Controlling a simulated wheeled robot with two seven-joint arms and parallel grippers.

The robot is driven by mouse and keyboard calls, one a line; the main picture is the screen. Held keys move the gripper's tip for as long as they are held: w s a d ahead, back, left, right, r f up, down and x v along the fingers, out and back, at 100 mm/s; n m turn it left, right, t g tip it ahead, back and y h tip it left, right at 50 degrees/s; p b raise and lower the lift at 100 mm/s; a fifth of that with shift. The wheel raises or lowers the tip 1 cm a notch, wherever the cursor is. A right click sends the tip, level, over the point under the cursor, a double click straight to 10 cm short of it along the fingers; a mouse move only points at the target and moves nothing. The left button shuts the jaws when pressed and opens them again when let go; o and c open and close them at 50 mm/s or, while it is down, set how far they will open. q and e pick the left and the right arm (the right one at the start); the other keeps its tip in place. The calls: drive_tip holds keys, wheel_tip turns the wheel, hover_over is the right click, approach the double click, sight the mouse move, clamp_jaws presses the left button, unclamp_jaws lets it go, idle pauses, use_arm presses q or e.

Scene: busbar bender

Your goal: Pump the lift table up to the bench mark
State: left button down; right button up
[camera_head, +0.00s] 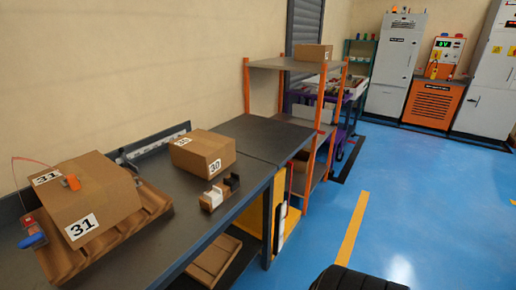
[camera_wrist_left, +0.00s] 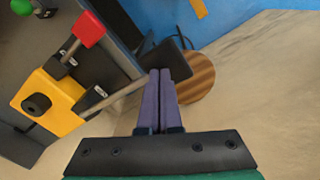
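My left gripper (camera_wrist_left: 160,74) shows only in the left wrist view. Its two purple fingers lie side by side, shut, with nothing visible between them. Their tips overlap a dark square pad (camera_wrist_left: 174,57) in the picture; I cannot tell whether they touch it. A metal rod (camera_wrist_left: 120,90) runs from the pad to a yellow block (camera_wrist_left: 45,105) with a black knob. A second, red-ended lever (camera_wrist_left: 86,31) stands above it. I cannot tell whether these belong to the lift table. No lift table or bench mark is clearly identifiable. My right gripper is not in view.
In the head view a dark bench (camera_head: 258,133) holds a box marked 31 (camera_head: 105,197) on a wooden pallet (camera_head: 150,211) and a box marked 30 (camera_head: 203,150). An orange-posted shelf (camera_head: 280,63) and a purple cart (camera_head: 346,130) stand beyond. Blue floor (camera_head: 430,200) is clear at right.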

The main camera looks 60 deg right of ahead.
use_arm(q)
drive_tip(key=shift+f, duration=0.15)
wheel_tip(320, 180, up, 5)
drive_tip(key=p, duration=0.3)
drive_tip(key=shift+p, duration=0.4)
wheel_tip(320, 180, up, 4)
drive_tip(key=p, duration=0.3)
idle(0.5)
